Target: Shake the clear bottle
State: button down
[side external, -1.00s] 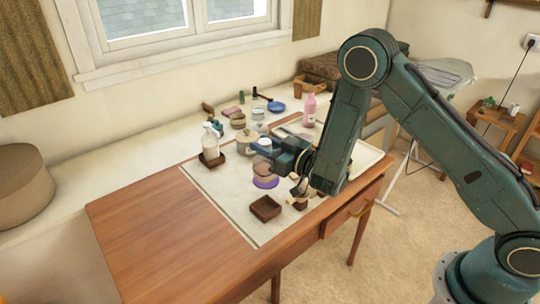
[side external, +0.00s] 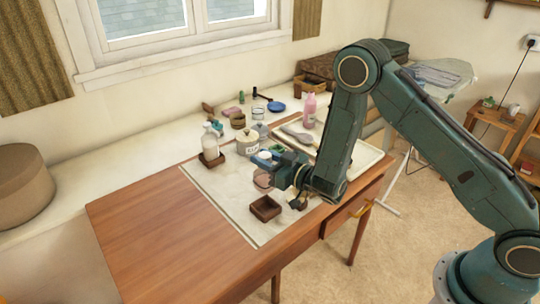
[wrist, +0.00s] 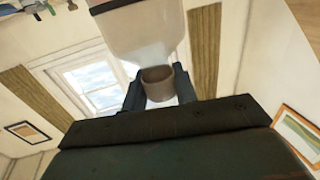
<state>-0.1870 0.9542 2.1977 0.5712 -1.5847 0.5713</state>
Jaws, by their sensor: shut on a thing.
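My gripper (wrist: 160,88) is shut on the brownish neck or cap of a clear bottle (wrist: 145,30) in the wrist view. The bottle's pale, see-through body extends to the top of that view, away from the fingers; its far end is cut off. In the side view my gripper (side external: 268,160) is over the pale mat on the table.
A small empty brown tray (side external: 265,208) sits on the mat just in front of my gripper. A pump bottle (side external: 209,143) stands in another brown tray at the left. A lidded jar (side external: 247,143) and a pink bottle (side external: 309,110) stand behind. The table's left half is clear.

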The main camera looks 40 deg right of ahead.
jog(key=shift+r, duration=2.5)
jog(key=shift+f, duration=0.15)
jog(key=shift+f, duration=2.35)
